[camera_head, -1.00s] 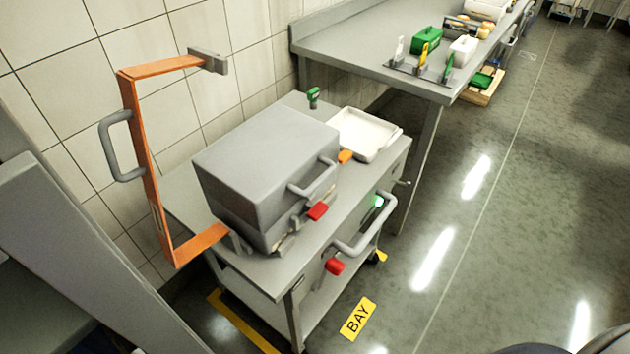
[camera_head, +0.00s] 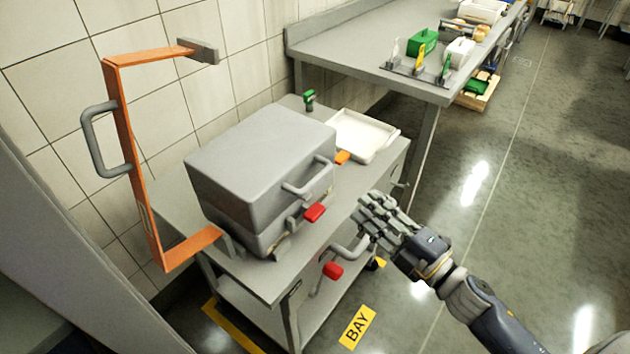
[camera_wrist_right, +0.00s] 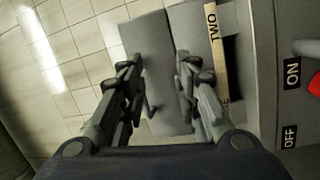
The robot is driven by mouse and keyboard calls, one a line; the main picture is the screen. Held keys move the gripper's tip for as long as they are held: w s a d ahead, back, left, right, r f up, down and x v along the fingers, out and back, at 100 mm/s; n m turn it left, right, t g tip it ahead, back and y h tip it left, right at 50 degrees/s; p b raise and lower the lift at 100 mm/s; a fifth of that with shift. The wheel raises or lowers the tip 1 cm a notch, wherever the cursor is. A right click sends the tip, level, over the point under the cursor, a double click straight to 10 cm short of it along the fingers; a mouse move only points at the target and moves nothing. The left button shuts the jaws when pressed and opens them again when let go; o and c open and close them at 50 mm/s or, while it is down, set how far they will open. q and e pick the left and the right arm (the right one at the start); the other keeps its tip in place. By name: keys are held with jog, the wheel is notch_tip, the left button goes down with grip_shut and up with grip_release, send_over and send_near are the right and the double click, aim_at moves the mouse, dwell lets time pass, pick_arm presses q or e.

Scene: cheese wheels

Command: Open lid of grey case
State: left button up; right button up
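The grey case (camera_head: 255,160) sits on the grey cart in the head view, with its lid down. A grey handle (camera_head: 312,180) is on the lid's front, and a red latch (camera_head: 314,212) is below it near the seam. My right gripper (camera_head: 372,212) is right of the case, above the cart's front edge and apart from the case. In the wrist view my right gripper (camera_wrist_right: 157,62) has its two fingers spread, with nothing between them. Grey surfaces lie beyond the fingers there; which part is the case I cannot tell. My left gripper is not in view.
An orange bracket (camera_head: 130,150) with a grey handle stands left of the case. A white tray (camera_head: 360,135) and a green-handled item (camera_head: 309,98) are behind it on the cart (camera_head: 300,262).

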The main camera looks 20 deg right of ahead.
aim_at(315, 177)
jog(key=s+a+r+n+g+y, duration=0.1)
jog(key=s+a+r+n+y, duration=0.1)
jog(key=a+r+n+y, duration=0.25)
jog(key=shift+n+h, duration=0.25)
jog(key=p+x, duration=0.2)
jog(key=x, duration=0.6)
jog(key=shift+w+d, duration=0.1)
jog(key=shift+w, duration=0.05)
jog(key=shift+p+x, duration=0.4)
jog(key=shift+x, duration=0.4)
jog(key=shift+f, duration=0.1)
jog(key=shift+c, duration=0.5)
grip_shut()
